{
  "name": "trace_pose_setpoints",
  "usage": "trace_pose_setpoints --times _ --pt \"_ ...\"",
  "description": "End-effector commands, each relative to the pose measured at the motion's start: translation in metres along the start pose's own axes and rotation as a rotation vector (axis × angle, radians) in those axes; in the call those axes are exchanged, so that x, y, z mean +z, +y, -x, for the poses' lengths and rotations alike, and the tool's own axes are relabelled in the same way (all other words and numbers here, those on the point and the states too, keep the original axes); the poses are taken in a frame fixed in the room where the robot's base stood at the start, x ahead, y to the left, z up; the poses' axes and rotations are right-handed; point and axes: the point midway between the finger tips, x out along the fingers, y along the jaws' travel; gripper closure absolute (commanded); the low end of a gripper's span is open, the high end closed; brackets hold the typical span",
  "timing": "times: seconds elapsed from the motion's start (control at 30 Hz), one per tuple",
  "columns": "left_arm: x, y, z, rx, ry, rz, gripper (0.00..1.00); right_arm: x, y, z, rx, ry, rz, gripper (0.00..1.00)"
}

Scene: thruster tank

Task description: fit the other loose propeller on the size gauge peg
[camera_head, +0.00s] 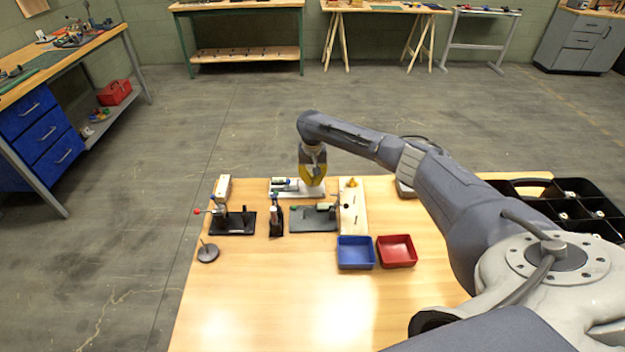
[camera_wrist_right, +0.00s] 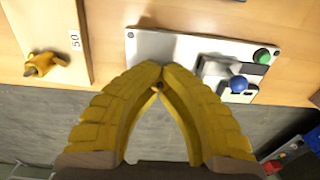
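A cream board (camera_head: 352,222) stands right of my right gripper in the head view; the same board (camera_wrist_right: 50,14), marked "50", shows at the left of the right wrist view. A yellow propeller-like piece (camera_head: 351,184) is at the board's far end; it also shows in the right wrist view (camera_wrist_right: 42,65). Whether it sits on a peg is unclear. My right gripper (camera_wrist_right: 158,72) has its fingertips together, with no clear object between them. In the head view it (camera_head: 313,184) is over the white plate (camera_head: 278,194). My left gripper is out of view.
A grey plate (camera_head: 300,226), a black stand (camera_head: 233,229), a red-knobbed lever (camera_head: 198,211) and a round-based stand (camera_head: 207,254) are nearby. A blue bin (camera_head: 356,264) and a red bin (camera_head: 397,263) stand in front. A black divided tray (camera_head: 540,188) is right. The front table is clear.

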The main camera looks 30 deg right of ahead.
Motion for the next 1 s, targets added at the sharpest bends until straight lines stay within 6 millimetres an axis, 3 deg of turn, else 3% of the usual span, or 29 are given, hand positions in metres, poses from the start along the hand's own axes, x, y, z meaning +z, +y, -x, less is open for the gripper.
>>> trace_pose_setpoints --times 0.63,0.9,1.0 --pt "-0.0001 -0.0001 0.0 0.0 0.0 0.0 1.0 0.0001 -0.0006 -0.0074 0.0 0.0 0.001 1.0" --pt "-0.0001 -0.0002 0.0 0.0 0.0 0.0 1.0 0.0 -0.0005 -0.0074 0.0 0.0 0.0 0.69" --pt "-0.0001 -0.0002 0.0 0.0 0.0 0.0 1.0 0.0 -0.0004 -0.0074 0.0 0.0 0.0 0.69"
